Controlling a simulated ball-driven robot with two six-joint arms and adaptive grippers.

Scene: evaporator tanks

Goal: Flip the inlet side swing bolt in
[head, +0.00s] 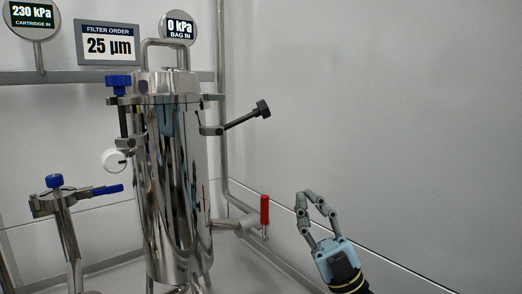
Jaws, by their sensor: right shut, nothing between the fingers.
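The tall polished filter housing (172,190) stands left of centre with its lid (165,84) on. On its right side, a swing bolt with a black knob (262,108) is swung outward from its bracket (211,130) and points up and to the right. On its left side, another swing bolt with a blue knob (119,81) stands upright at the lid's lug. No label shows which side is the inlet. My right gripper (306,197) is shut and empty, pointing up, below and to the right of the black knob and apart from it. My left gripper is out of view.
A red valve handle (265,211) stands on the side pipe, left of my right gripper. A clamped pipe with blue handles (62,195) is at the lower left. Gauges and a filter order sign (109,45) are behind. The space before the right wall is free.

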